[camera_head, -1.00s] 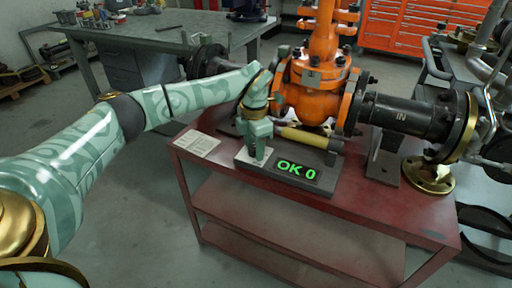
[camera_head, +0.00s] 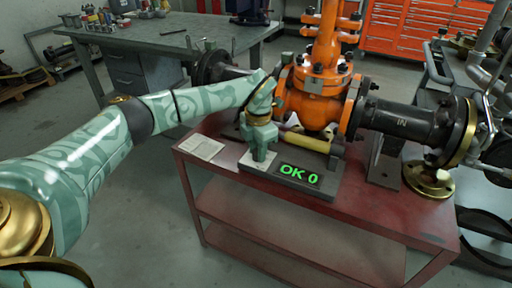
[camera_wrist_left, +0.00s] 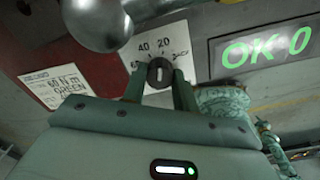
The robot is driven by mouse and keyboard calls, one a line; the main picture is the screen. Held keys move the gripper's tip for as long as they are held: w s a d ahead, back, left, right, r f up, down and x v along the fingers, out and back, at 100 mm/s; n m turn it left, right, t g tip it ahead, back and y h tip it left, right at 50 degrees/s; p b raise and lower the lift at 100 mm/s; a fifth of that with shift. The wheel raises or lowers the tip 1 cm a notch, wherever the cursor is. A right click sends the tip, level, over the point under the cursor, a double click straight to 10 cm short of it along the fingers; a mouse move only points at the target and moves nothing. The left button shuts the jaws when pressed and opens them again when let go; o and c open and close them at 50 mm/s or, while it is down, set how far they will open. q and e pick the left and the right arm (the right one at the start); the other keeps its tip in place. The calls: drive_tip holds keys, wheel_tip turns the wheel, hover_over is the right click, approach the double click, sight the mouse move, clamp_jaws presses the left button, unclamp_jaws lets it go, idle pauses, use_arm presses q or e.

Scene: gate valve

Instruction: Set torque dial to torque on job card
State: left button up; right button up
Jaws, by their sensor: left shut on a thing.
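The torque dial (camera_wrist_left: 159,72) is a small dark round knob with a pale mark, on a white scale plate (camera_wrist_left: 178,32) with numbers including 40 and 20. It sits on the grey tester box (camera_head: 327,187) beside a green "OK 0" display (camera_head: 299,174), which also shows in the left wrist view (camera_wrist_left: 266,47). My left gripper (camera_head: 259,158) points down at the box and hides the dial in the head view. In the left wrist view its fingers (camera_wrist_left: 159,84) are shut on the knob. The job card (camera_head: 200,147) lies left of the box; its print (camera_wrist_left: 62,88) includes "GREEN", with a blurred number.
The box stands on a red bench (camera_head: 370,213). A yellow-handled tool (camera_head: 306,142) lies behind the display. The orange gate valve (camera_head: 316,90) with its black pipe (camera_head: 400,118) stands behind and to the right. The bench front is clear.

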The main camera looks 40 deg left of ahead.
use_arm(q)
drive_tip(key=n+p, duration=0.1)
drive_tip(key=r+n+p, duration=0.1)
drive_tip(key=n+p, duration=0.1)
drive_tip(key=shift+p, duration=0.3)
drive_tip(key=n+p, duration=0.3)
drive_tip(key=n, duration=0.2)
drive_tip(key=shift+f, duration=0.2)
drive_tip(key=n+p, duration=0.2)
drive_tip(key=n, duration=0.2)
drive_tip(key=shift+w, duration=0.1)
drive_tip(key=shift+f+n+p, duration=0.2)
drive_tip(key=shift+n+p, duration=0.6)
drive_tip(key=shift+n, duration=1.5)
use_arm(e)
drive_tip(key=a+r+m+t+y, duration=0.1)
drive_tip(key=a+r, duration=0.2)
drive_tip(key=r, duration=0.4)
drive_tip(key=shift+s+a+r+m, duration=0.15)
drive_tip(key=shift+s+a+m, duration=0.15)
drive_tip(key=shift+s, duration=0.15)
use_arm(q)
drive_tip(key=o, duration=1)
drive_tip(key=shift+c, duration=0.2)
